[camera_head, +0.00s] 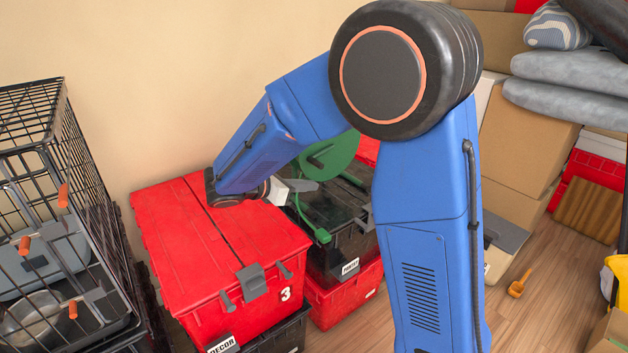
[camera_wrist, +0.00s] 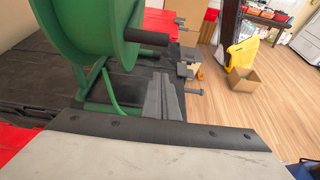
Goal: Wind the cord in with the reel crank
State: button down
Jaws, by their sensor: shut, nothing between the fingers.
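The green cord reel (camera_head: 335,155) stands on a black tote, partly hidden behind my arm. In the wrist view the reel (camera_wrist: 88,30) fills the upper left, with its green frame standing on the dark lid. A dark crank handle (camera_wrist: 147,37) sticks out to the right from the reel's side. My gripper (camera_wrist: 162,80) is shut and empty. Its fingertips appear just below the crank handle in the wrist view and look apart from it. In the head view my gripper (camera_head: 306,185) is beside the reel's lower part.
A red tote (camera_head: 220,250) stands left of the reel, with a wire cage (camera_head: 75,200) farther left. Cardboard boxes (camera_head: 520,130) and grey cushions are stacked at right. An orange scoop-like item (camera_head: 519,284) lies on the otherwise open wooden floor.

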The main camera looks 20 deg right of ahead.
jog(key=v, duration=0.7)
jog(key=c, duration=2.4)
grip_release()
jog(key=shift+s+a, duration=0.15)
jog(key=shift+a, duration=0.2)
jog(key=shift+c, duration=0.2)
jog(key=o, duration=0.7)
jog(key=shift+a+r+m, duration=0.1)
jog(key=shift+a+m, duration=0.1)
jog(key=shift+m, duration=0.1)
jog(key=m+t+h, duration=0.1)
jog(key=m+h, duration=0.3)
jog(key=m, duration=1.3)
send_near(330, 144)
jog(key=d+f, duration=0.1)
jog(key=d, duration=0.1)
jog(key=s+d, duration=0.1)
jog(key=d, duration=0.1)
jog(key=s+d+f, duration=0.1)
jog(key=d, duration=0.1)
jog(key=shift+d+f, duration=0.4)
grip_shut()
